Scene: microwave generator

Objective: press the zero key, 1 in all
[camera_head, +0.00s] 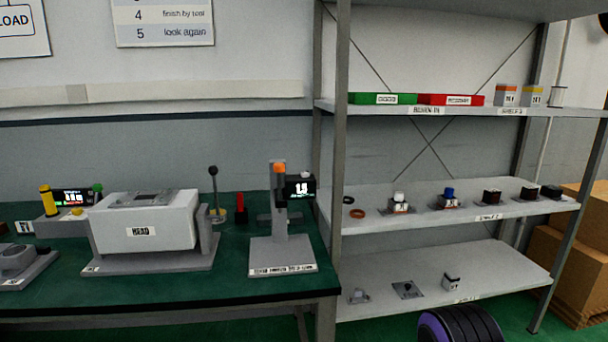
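No key is legibly marked zero in the head view. A grey gauge stand (283,250) stands at the right end of the green bench. It has an orange cap (279,168) on top and a small lit display (300,188), with a small pale knob or key (305,174) above the display. At the left, a grey unit with another lit display (72,197) carries a yellow post (48,201), a green-topped post (97,190) and a yellow button (77,211). Neither gripper is in view.
A white box labelled HEAD (147,225) stands on the green bench (200,282), with a black-knobbed lever (214,190) and a red-handled item (240,208) behind. The metal shelf rack (341,130) at right holds green (365,98) and red (430,99) trays and several small parts.

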